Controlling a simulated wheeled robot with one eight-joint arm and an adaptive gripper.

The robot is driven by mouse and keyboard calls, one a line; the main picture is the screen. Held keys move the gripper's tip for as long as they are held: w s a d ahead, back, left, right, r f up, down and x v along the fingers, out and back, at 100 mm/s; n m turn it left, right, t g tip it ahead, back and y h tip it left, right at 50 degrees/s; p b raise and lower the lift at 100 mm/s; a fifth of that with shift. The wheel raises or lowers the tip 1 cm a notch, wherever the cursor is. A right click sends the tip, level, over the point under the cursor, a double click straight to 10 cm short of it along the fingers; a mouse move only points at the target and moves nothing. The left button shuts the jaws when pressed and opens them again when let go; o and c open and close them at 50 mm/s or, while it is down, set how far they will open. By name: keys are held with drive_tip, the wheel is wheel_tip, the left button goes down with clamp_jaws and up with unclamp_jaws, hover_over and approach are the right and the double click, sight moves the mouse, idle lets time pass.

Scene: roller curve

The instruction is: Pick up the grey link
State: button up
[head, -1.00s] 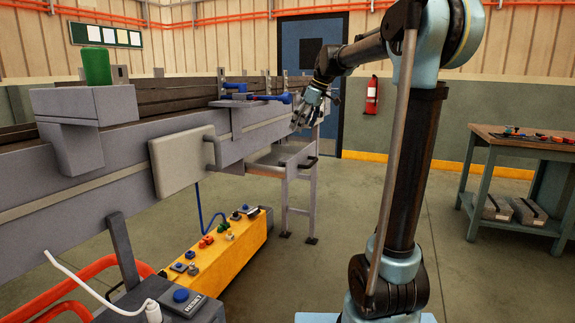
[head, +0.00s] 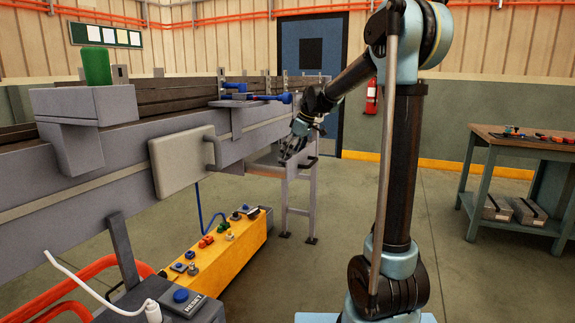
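My gripper (head: 291,151) hangs from the arm beside the far part of the roller machine's grey side, pointing down and to the left. It is over a grey tray-like shelf (head: 262,160) on legs. The gripper is small and dark here, so I cannot tell whether its fingers are open or shut. I cannot make out a grey link for certain; it may be on the shelf, behind the gripper, or too small to tell.
A yellow control box (head: 222,255) with several buttons stands below. A workbench (head: 530,142) with tools stands at the right. The floor between arm and bench is clear.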

drive_tip(key=shift+x, duration=1)
drive_tip(key=c, duration=1.1)
